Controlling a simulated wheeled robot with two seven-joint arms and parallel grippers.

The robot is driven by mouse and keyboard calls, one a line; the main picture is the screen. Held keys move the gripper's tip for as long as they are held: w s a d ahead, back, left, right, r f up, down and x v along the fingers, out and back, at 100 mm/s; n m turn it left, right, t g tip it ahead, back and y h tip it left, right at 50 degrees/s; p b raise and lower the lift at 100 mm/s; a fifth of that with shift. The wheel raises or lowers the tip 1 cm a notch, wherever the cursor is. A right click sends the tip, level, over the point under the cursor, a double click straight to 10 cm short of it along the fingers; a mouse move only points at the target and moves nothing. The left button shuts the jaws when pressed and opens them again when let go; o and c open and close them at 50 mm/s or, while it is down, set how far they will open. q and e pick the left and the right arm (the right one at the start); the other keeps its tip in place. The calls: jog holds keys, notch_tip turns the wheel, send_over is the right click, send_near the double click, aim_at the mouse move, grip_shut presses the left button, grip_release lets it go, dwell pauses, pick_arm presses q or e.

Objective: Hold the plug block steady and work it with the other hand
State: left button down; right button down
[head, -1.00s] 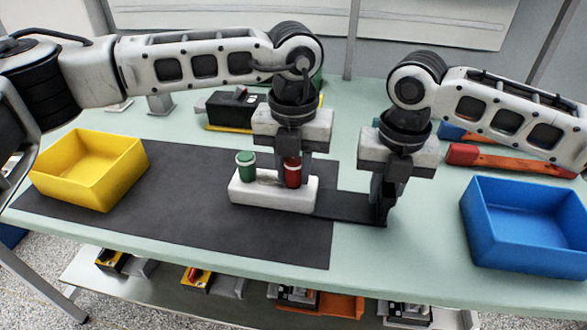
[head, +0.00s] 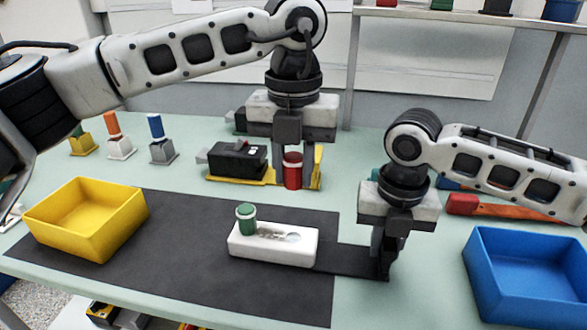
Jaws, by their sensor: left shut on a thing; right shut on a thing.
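The plug block is a white block (head: 265,248) on the dark mat, in the middle of the head view. A green plug (head: 246,217) stands in its left part; an empty hollow shows on its right part. My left gripper (head: 292,165) is shut on a red plug (head: 293,176) and holds it up above and behind the block, clear of it. My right gripper (head: 384,268) is shut on the dark flat handle (head: 350,261) that runs out from the block's right side.
A yellow bin (head: 82,232) stands at left and a blue bin (head: 530,280) at right. A black device on a yellow base (head: 238,160) sits behind the block. Several small coloured-handled items stand at back left. An orange-red tool (head: 510,207) lies behind the blue bin. The dark mat (head: 180,270) has free room.

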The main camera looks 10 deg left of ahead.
jog(key=c, duration=1.2)
grip_release()
jog(key=shift+r, duration=0.1)
